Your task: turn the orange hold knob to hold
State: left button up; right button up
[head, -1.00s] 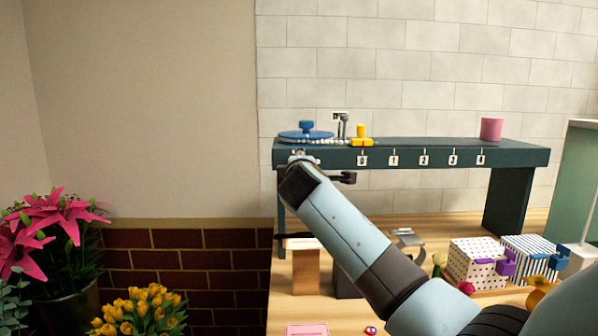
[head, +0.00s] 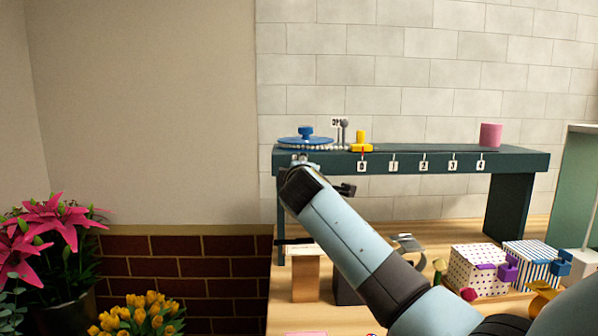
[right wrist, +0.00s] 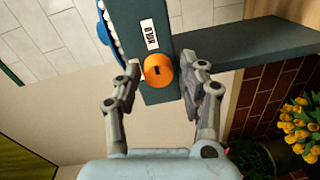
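A dark mark shows on the knob's face. My right gripper (right wrist: 162,82) is open, with one finger on either side of the knob. The right-hand finger looks close to the knob, the left-hand one apart from it; contact cannot be told. In the head view my right gripper (head: 305,162) is at the shelf's left end, and the knob is hidden there. My left gripper is not in view.
Below stand a copper-coloured block (head: 306,275), a dotted box (head: 478,270) and a striped box (head: 535,262). Flowers (head: 55,240) stand lower left.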

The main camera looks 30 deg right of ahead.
jog(key=shift+o, duration=0.6)
jog(key=v, duration=1.2)
jog(key=shift+a, duration=0.1)
